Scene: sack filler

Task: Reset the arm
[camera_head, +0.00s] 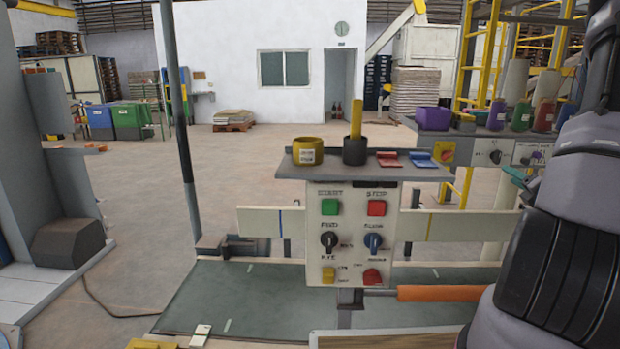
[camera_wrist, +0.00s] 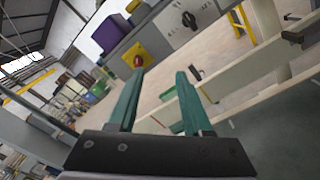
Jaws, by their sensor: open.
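My gripper shows in the wrist view (camera_wrist: 160,85), with two green fingers apart and nothing between them. Beyond the fingers in that view are a grey control box with a red knob on a yellow plate (camera_wrist: 138,60) and a dark knob (camera_wrist: 189,19). In the head view my arm fills the right side, and a small green part of the gripper (camera_head: 518,177) shows at its left edge, near the right-hand control box (camera_head: 510,152). The fingertips appear apart from the box.
A control panel (camera_head: 343,235) with buttons and knobs stands in the middle. Its shelf (camera_head: 290,172) bears a yellow pot (camera_head: 308,151), a dark cup (camera_head: 355,151), a red clip (camera_head: 388,160) and a blue clip (camera_head: 420,160). A pale rail (camera_head: 262,222) runs behind. Open floor lies beyond at left.

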